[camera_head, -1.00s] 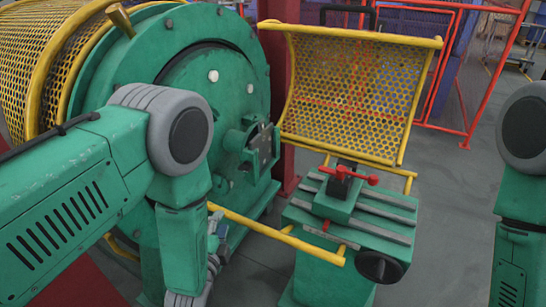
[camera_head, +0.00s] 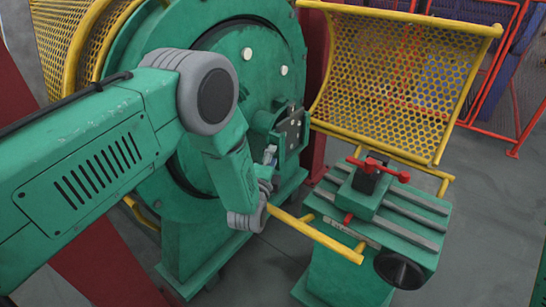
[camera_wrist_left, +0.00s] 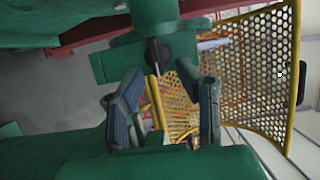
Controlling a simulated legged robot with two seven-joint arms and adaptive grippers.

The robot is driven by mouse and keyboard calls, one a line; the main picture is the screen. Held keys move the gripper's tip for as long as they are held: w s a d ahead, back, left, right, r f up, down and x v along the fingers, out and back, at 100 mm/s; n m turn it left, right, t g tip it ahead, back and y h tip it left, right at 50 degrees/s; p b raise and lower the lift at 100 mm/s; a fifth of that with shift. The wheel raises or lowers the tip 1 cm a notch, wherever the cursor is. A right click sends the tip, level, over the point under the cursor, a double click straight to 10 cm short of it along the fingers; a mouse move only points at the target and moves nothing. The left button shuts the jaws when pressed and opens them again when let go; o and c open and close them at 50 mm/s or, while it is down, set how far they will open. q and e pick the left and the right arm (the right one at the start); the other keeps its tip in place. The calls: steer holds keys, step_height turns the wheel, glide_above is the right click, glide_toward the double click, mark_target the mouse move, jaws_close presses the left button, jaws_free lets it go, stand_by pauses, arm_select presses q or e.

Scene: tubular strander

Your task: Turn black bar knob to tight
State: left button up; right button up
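A dark bar-like knob (camera_wrist_left: 157,53) sits under a green housing in the left wrist view, and I take it to be the black bar knob. It is small and dim, so its exact angle is hard to tell. My left gripper (camera_wrist_left: 165,88) is open, its two blue-grey fingers spread below the knob with a visible gap and nothing between them. In the head view the left gripper (camera_head: 270,155) is partly hidden by my wrist, close to the green bracket with a dark plate (camera_head: 291,134) on the machine's disc. The knob cannot be made out there. My right gripper is out of view.
A green pedestal with grey rails (camera_head: 415,240) carries a red T-handle (camera_head: 378,169) and a black round handwheel (camera_head: 398,269). A yellow mesh guard (camera_head: 400,75) stands behind it. A yellow bar (camera_head: 315,235) runs low beside my left wrist.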

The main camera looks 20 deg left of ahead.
arm_select(q)
steer(key=shift+w+a+f, duration=0.1)
steer(key=shift+w+a, duration=0.25)
steer(key=shift+a, duration=0.2)
steer(key=shift+w+a+f, duration=0.1)
steer(key=shift+w+a, duration=0.25)
steer(key=shift+a, duration=0.2)
steer(key=shift+d+r, duration=0.1)
steer(key=shift+d, duration=0.35)
jaws_close()
steer(key=shift+d, duration=0.25)
steer(key=n+g+h+p, duration=0.1)
steer(key=n, duration=0.3)
steer(key=n+g+h+p, duration=0.2)
steer(key=n, duration=0.3)
steer(key=a+n+g+h+p, duration=0.1)
steer(key=n+g+h, duration=0.1)
steer(key=n, duration=0.2)
steer(key=shift+r, duration=0.1)
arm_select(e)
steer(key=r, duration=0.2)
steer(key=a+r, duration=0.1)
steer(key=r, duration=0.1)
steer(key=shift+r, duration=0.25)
arm_select(q)
steer(key=shift+n, duration=0.4)
